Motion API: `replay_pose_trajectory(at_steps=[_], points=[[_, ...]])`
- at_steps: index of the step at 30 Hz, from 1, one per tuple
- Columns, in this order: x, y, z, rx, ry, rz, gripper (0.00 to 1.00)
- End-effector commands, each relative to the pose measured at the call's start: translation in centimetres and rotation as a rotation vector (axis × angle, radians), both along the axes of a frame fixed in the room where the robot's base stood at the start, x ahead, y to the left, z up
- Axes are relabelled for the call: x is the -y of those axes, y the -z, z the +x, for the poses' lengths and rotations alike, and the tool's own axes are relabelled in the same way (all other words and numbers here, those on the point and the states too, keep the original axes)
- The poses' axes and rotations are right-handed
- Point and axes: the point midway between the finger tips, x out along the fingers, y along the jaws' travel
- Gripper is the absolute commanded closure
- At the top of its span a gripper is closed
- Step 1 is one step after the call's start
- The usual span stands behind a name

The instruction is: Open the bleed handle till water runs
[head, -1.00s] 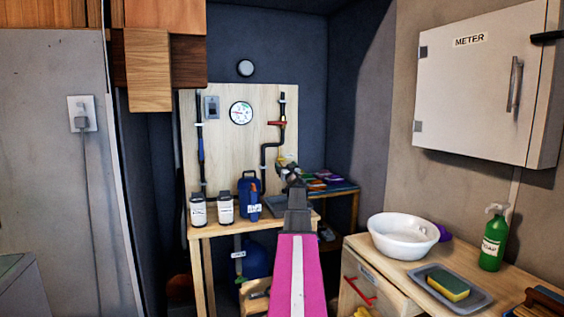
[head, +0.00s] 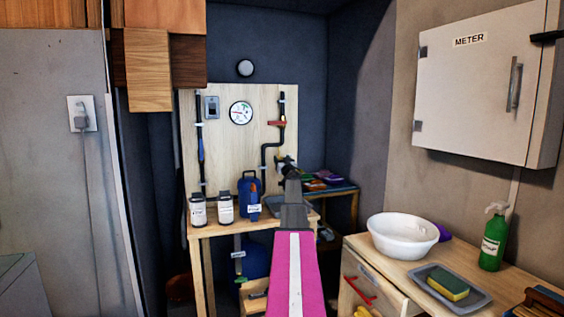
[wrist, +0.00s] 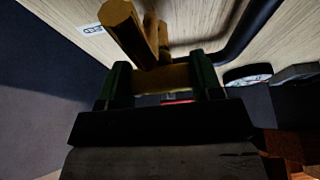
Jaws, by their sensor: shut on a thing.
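The bleed handle appears as a yellow bar (wrist: 165,79) in the wrist view, held between the two green-sided fingers of my gripper (wrist: 160,82). A thick yellow, flat-sided stub (wrist: 122,20) rises from beside it towards the upper left. In the head view my gripper (head: 287,164) is at the lower end of the dark pipe (head: 265,156) on the wooden board (head: 220,145). The handle is hidden there by my gripper and arm. A red lever (head: 277,123) sits higher on the same pipe. I cannot tell whether water runs.
A round gauge (head: 240,113) and a grey switch box (head: 212,107) are on the board. Below, a bench (head: 207,231) holds two white jars (head: 226,208), a blue jug (head: 249,190) and a grey tray (head: 270,203). A white basin (head: 400,238) stands on the right counter.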

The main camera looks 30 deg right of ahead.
Motion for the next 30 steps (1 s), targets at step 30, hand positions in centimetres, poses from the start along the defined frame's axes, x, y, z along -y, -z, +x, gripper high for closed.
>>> replay_pose_trajectory(at_steps=[30], points=[[-0.06,0.00,-0.01,-0.105,-0.001,-0.481,0.64]])
